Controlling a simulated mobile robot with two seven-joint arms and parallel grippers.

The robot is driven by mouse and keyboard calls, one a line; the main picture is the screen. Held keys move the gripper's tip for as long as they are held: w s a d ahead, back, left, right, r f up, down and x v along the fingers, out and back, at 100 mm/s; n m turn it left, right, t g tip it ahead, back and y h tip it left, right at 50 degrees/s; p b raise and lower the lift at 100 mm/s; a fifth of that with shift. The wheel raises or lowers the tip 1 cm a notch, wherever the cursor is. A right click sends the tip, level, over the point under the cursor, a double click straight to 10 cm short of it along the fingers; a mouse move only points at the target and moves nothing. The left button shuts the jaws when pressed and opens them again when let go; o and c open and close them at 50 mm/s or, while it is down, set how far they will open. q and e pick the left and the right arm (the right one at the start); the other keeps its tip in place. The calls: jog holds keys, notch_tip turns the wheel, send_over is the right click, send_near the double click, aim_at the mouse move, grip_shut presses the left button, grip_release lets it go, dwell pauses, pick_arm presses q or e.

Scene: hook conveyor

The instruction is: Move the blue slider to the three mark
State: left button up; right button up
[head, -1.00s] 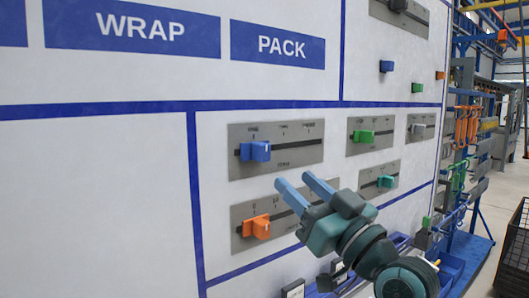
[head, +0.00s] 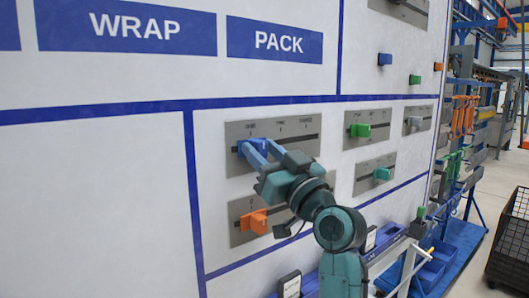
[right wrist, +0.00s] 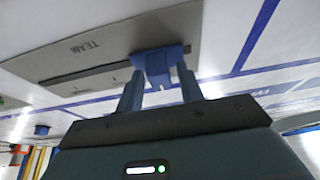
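The blue slider (head: 243,147) sits at the left end of its slot in the upper grey plate (head: 290,128), by the leftmost mark. The three mark (head: 305,122) is at the slot's right end, in small blurred lettering. My right gripper (head: 258,151) is at the slider, and its fingers partly cover it. In the right wrist view, the blue slider (right wrist: 160,67) lies ahead of and between the two spread blue fingertips (right wrist: 160,84), with a gap visible beside its tab. Contact is not clear. My left gripper is not in view.
An orange slider (head: 255,221) is on the plate below. A green slider (head: 360,131), a teal slider (head: 381,174) and a grey slider (head: 413,122) are to the right. Blue bins (head: 430,270) stand low at the right. The panel left of these plates is bare.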

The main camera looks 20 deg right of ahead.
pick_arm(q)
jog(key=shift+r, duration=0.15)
pick_arm(e)
grip_shut()
jog(key=w+d+b, duration=0.1)
jog(key=d, duration=0.3)
jog(key=w+d+b, duration=0.2)
jog(key=d, duration=0.3)
jog(key=w+d+b, duration=0.1)
jog(key=w+d, duration=0.1)
jog(key=d, duration=0.2)
jog(key=shift+d+f+b, duration=0.1)
jog(key=shift+d+b, duration=0.2)
jog(key=shift+b, duration=0.1)
jog(key=shift+w+d, duration=0.1)
jog(key=shift+d, duration=0.3)
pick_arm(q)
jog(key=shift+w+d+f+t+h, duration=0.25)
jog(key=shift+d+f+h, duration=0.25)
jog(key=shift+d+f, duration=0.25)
pick_arm(e)
jog(key=shift+r, duration=0.2)
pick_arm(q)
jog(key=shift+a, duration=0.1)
pick_arm(e)
jog(key=shift+d, duration=0.1)
jog(key=shift+o, duration=1)
grip_release()
